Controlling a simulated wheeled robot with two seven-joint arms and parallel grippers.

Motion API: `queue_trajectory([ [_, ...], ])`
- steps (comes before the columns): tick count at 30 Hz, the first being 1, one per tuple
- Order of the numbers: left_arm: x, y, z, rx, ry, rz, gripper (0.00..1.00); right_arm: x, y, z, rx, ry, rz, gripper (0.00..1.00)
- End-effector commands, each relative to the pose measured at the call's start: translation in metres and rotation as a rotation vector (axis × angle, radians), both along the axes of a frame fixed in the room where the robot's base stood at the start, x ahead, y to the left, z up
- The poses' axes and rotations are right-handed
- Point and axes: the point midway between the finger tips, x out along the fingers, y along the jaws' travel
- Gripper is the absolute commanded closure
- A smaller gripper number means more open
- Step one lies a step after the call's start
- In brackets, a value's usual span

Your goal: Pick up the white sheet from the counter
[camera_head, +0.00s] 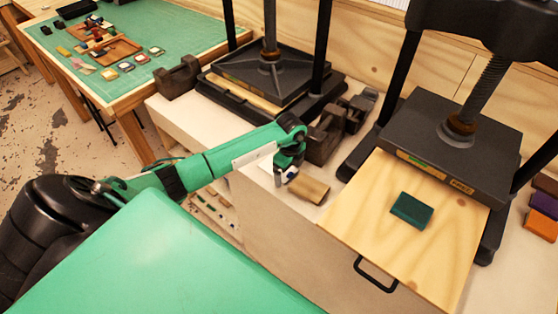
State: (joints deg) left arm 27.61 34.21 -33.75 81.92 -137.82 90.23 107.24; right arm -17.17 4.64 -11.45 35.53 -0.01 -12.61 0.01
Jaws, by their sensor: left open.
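My left arm reaches in from the left over the pale counter (262,186). My left gripper (284,178) points down at the counter, just left of a tan block (308,188), and is open. A small whitish patch (267,164) shows right beside the gripper, partly hidden by it. It may be the white sheet, but it is too small and too covered to tell. I see nothing held between the fingers. My right gripper is not in view.
A press (440,140) with a pulled-out wooden board (370,225) stands right, a green block (411,210) on the board. Another press (270,75) and dark metal blocks (323,138) stand behind the gripper. A green-topped table (190,35) is at back left.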

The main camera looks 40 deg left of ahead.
Motion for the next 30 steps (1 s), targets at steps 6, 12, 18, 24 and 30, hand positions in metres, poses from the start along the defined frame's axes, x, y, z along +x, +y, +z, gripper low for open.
queue_trajectory([
  [6, 0.0, 0.0, 0.0, 0.0, 0.0, 0.0, 0.37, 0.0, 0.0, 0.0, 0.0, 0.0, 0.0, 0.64],
  [12, 0.0, 0.0, 0.0, 0.0, 0.0, 0.0, 0.55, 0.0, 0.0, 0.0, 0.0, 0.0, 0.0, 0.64],
  [18, 0.0, 0.0, 0.002, 0.0, 0.0, 0.0, 0.55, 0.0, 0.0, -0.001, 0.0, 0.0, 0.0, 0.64],
  [24, 0.001, 0.0, 0.016, 0.0, -0.003, 0.0, 0.55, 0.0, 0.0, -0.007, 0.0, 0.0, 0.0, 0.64],
  [30, 0.001, 0.001, 0.061, 0.001, -0.007, -0.002, 0.55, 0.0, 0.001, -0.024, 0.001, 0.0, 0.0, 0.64],
])
